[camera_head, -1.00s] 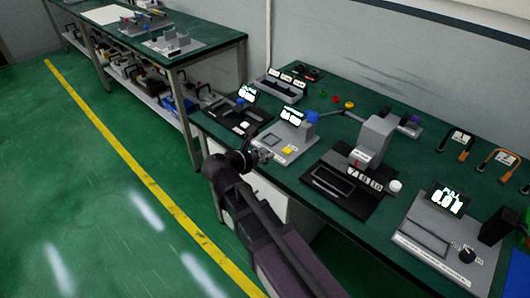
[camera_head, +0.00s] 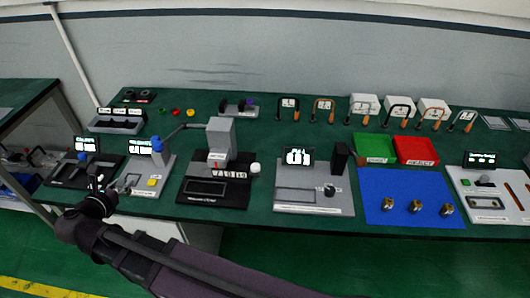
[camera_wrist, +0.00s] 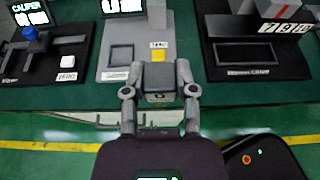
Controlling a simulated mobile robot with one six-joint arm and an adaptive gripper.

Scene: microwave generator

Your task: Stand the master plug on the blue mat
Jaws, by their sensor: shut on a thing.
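My gripper (camera_wrist: 159,80) is shut on a grey block-like thing (camera_wrist: 158,86), held between its fingertips in the wrist view. I cannot tell from its shape whether it is the master plug. In the head view my gripper (camera_head: 123,184) is at the left, over the front of a grey instrument; the held thing is too small to make out there. The blue mat (camera_head: 385,180) lies far to the right on the green bench. Several small brass-coloured pieces stand along its front part, including one near its middle (camera_head: 415,207). The back of the mat is bare.
Between my gripper and the mat stand a black-based press (camera_head: 220,150) and a grey display instrument (camera_head: 315,198) with a tall black block (camera_head: 339,158). Green (camera_head: 375,148) and red (camera_head: 416,150) trays sit behind the mat. A white instrument (camera_head: 487,202) is to its right.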

